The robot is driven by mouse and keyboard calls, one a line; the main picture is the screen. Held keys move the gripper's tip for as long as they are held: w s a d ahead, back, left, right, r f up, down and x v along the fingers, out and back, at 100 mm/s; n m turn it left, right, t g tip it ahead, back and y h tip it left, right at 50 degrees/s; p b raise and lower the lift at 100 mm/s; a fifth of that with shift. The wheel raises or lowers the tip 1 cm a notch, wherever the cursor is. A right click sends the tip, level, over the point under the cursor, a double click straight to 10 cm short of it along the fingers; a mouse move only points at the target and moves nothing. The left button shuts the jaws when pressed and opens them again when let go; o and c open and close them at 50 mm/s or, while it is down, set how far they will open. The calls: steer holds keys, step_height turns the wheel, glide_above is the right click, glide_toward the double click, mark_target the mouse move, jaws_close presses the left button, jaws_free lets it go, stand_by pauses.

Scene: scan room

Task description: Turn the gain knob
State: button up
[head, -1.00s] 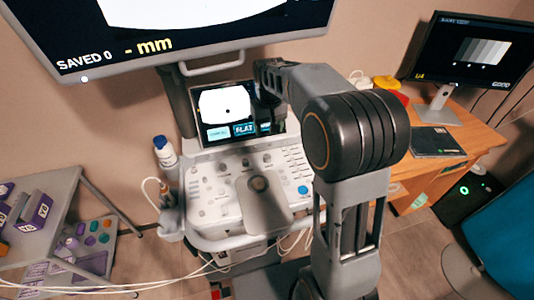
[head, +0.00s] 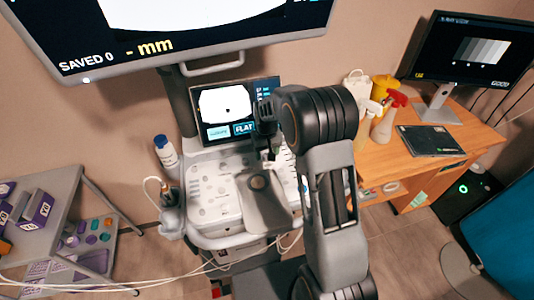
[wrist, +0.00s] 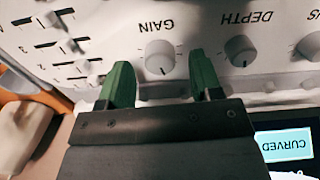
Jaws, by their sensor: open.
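The gain knob (wrist: 160,56) is a small pale round knob with a dark pointer line, under the upside-down label GAIN in the wrist view. My gripper (wrist: 160,63) is open, with its two green fingers on either side of the knob in that view. A gap shows between the knob and each finger, and I cannot tell how near the tips are to the panel. In the head view my gripper (head: 270,160) is over the upper part of the ultrasound console (head: 212,205). My arm hides the console's right side and the knob cannot be made out there.
The depth knob (wrist: 239,50) sits close beside the right finger. Sliders (wrist: 70,45) are on the left in the wrist view. The console's touch screen (head: 226,103) stands behind the panel. Spray bottles (head: 385,120) stand on the wooden desk (head: 460,145) at right.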

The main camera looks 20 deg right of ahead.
steer(key=shift+f, duration=0.5)
steer(key=c, duration=0.9)
